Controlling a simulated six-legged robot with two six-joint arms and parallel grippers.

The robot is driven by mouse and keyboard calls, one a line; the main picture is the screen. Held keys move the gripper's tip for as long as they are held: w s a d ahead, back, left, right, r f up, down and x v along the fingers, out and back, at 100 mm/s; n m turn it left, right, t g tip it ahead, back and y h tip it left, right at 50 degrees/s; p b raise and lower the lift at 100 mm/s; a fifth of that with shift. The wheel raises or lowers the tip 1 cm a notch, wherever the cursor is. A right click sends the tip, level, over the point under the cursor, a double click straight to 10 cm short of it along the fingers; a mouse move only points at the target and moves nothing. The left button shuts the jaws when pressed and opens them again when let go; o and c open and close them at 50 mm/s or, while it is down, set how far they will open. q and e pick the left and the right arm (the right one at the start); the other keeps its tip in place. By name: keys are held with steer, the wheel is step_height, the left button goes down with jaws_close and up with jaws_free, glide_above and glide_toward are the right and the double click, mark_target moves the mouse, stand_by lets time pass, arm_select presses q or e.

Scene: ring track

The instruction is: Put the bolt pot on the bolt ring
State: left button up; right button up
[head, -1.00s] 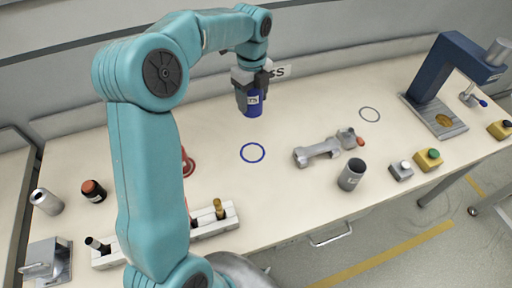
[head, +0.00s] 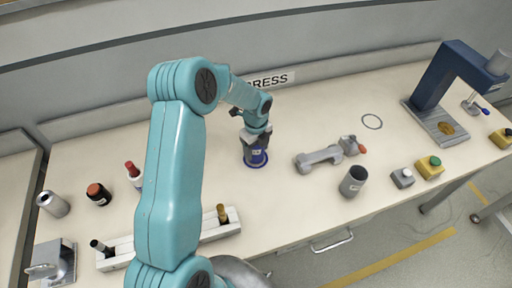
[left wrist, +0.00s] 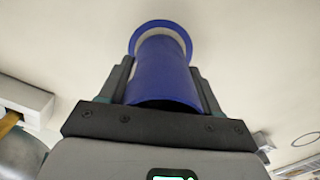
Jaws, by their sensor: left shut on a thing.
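The bolt pot (head: 255,158) is a blue cylinder with a pale label, upright in my left gripper (head: 256,141). In the left wrist view the pot (left wrist: 163,72) sits between the two fingers, which are shut on it. The bolt ring (head: 260,167) is a blue circle on the table, showing around the pot's lower end. In the left wrist view the ring (left wrist: 160,23) curves past the pot's far end, with a pale strip between them. I cannot tell whether the pot touches the table. My right gripper is not in view.
A grey ring (head: 372,121) is empty farther right. A blue press (head: 427,88) stands at the far right.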

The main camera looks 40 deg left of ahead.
arm_select(q)
steer(key=shift+a+f, duration=0.1)
steer(key=shift+f, duration=0.2)
